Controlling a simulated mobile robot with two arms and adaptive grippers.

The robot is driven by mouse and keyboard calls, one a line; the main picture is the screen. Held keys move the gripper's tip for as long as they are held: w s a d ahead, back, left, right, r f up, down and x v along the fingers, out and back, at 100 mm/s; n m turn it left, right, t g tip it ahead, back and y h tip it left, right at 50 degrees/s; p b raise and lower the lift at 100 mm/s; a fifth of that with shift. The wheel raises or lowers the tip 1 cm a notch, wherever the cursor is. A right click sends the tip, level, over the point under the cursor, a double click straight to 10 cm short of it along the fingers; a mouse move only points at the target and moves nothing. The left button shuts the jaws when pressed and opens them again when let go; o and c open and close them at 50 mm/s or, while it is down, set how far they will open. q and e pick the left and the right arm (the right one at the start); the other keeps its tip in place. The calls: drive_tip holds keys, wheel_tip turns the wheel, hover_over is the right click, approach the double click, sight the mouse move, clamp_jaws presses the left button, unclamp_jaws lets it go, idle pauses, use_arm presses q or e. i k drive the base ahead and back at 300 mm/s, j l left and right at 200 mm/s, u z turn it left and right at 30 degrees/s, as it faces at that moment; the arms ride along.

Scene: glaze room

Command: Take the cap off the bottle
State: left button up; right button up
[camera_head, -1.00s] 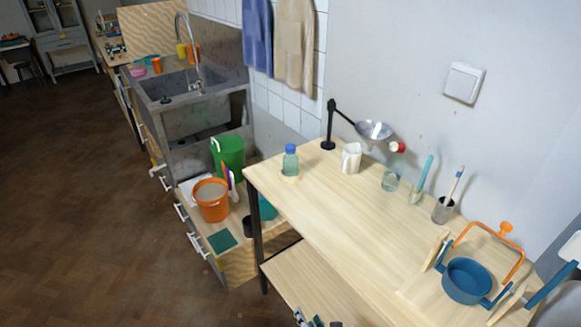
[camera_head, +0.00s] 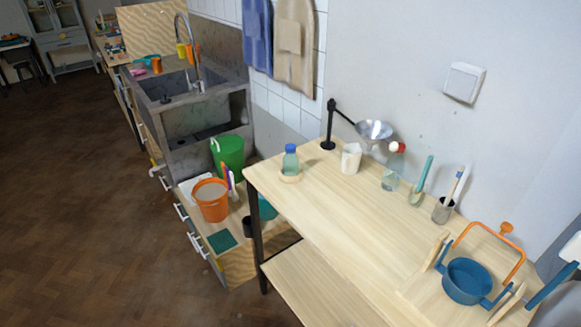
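A small clear bottle with a blue cap (camera_head: 290,161) stands upright near the left end of the wooden table, on a round wooden coaster (camera_head: 290,179). Its cap is on. A second clear bottle (camera_head: 391,180) with a red and white cap (camera_head: 397,148) stands farther right, near the wall. The frames do not show which bottle the task means. Neither of my grippers shows in the head view now.
The wooden table (camera_head: 335,215) has a clear middle. A black stand holds a metal funnel (camera_head: 374,131) beside a white cup (camera_head: 351,158). A green brush (camera_head: 421,180), a tool cup (camera_head: 442,210) and a blue pot (camera_head: 467,281) stand to the right. An orange bucket (camera_head: 211,200) is below left.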

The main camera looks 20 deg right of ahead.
sight(289, 161)
drive_tip(key=i+j+z, duration=0.25)
drive_tip(key=i+z, duration=0.15)
drive_tip(key=i+j+z, duration=0.6)
drive_tip(key=j+z, duration=0.15)
drive_tip(key=j, duration=0.05)
